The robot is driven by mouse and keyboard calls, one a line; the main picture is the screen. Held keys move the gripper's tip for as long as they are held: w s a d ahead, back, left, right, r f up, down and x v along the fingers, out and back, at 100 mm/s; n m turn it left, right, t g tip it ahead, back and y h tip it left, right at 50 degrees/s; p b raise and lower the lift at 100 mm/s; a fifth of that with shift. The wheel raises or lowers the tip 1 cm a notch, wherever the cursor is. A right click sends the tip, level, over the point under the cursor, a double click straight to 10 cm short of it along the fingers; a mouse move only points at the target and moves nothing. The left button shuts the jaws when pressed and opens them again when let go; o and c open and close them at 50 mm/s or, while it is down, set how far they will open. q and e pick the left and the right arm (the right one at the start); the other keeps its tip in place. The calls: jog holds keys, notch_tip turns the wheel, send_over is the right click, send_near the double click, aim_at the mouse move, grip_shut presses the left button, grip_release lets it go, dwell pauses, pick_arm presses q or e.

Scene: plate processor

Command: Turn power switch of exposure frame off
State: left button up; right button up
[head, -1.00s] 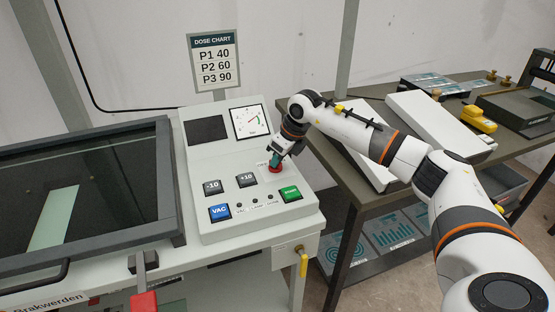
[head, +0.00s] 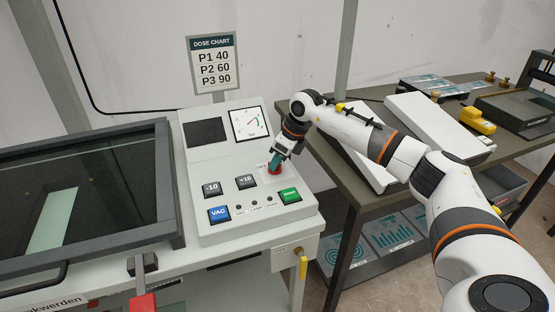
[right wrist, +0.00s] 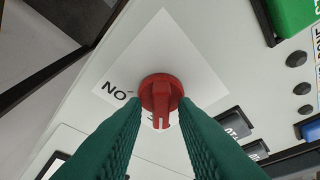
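The exposure frame's console (head: 222,158) stands at the centre of the head view. A red rotary knob (head: 275,169) sits on a white label on its sloped face. In the right wrist view, the red knob (right wrist: 160,92) has a raised grip bar pointing down the picture. My right gripper (right wrist: 161,108) has its green fingers on both sides of the bar, with small gaps showing, so it looks open around it. In the head view, my right gripper (head: 277,160) points down at the knob. Part of the label lettering is hidden. My left gripper is not in view.
Left of the knob are -10 and +10 buttons (head: 246,181), with a blue VAC button (head: 218,214) and green button (head: 289,195) below. The glass frame (head: 90,200) lies left. A dark table (head: 345,180) with a white device stands right.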

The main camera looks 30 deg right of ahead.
jog(key=shift+o, duration=0.4)
jog(key=v, duration=1.2)
jog(key=shift+b, duration=0.35)
jog(key=shift+w, duration=0.1)
